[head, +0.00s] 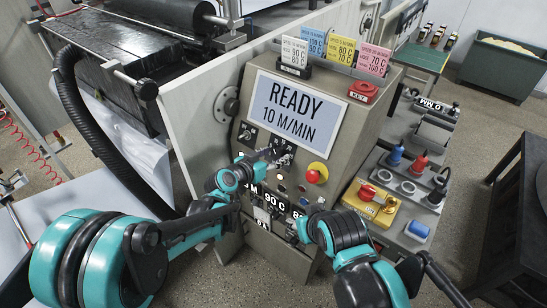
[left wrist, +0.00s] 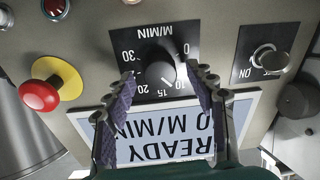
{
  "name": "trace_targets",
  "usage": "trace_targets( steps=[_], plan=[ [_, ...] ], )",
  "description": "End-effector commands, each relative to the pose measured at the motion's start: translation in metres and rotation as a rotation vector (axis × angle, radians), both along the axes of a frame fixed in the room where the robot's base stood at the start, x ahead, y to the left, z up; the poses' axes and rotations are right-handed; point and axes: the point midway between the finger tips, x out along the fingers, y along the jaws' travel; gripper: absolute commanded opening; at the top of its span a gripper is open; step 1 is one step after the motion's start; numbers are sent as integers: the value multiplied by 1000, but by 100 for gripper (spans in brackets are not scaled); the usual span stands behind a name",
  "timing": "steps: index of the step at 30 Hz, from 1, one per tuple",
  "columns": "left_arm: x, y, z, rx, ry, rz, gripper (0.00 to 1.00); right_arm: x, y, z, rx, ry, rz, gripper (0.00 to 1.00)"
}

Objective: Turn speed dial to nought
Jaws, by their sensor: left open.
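The speed dial (left wrist: 160,74) is a round black knob on a black plate marked M/MIN, upside down in the left wrist view. Its white pointer mark lies near 10. My left gripper (left wrist: 165,82) is open, with its two purple-padded fingers either side of the knob; I cannot tell whether they touch it. In the head view my left gripper (head: 280,157) is at the panel and mostly covers the dial. The display (head: 293,108) reads READY 10 M/MIN. My right gripper (head: 299,228) is by the lower panel, its jaws unclear.
A red stop button with yellow collar (head: 317,172) sits right of the dial, and a key switch (left wrist: 268,58) is on its other side. A red KEY button (head: 363,91) and coloured cards (head: 343,48) are on top. A tool tray (head: 405,190) stands right.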

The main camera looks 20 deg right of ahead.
Motion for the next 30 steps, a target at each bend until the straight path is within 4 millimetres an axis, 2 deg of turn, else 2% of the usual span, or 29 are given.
trace_targets(
  steps=[10, 15, 16, 30],
  plan=[
    [4, -4, -2, 1, -1, 1, 56, 0, 0, -1, 0, 0, 0, 40],
    [4, -4, -2, 1, 0, 1, 11, 0, 0, -1, 0, 0, 0, 40],
    [4, -4, -2, 1, 0, 1, 5, 0, 0, -1, 0, 0, 0, 40],
    [4, -4, -2, -45, 60, 34, 5, 0, 0, -2, 0, 0, 0, 40]
  ],
)
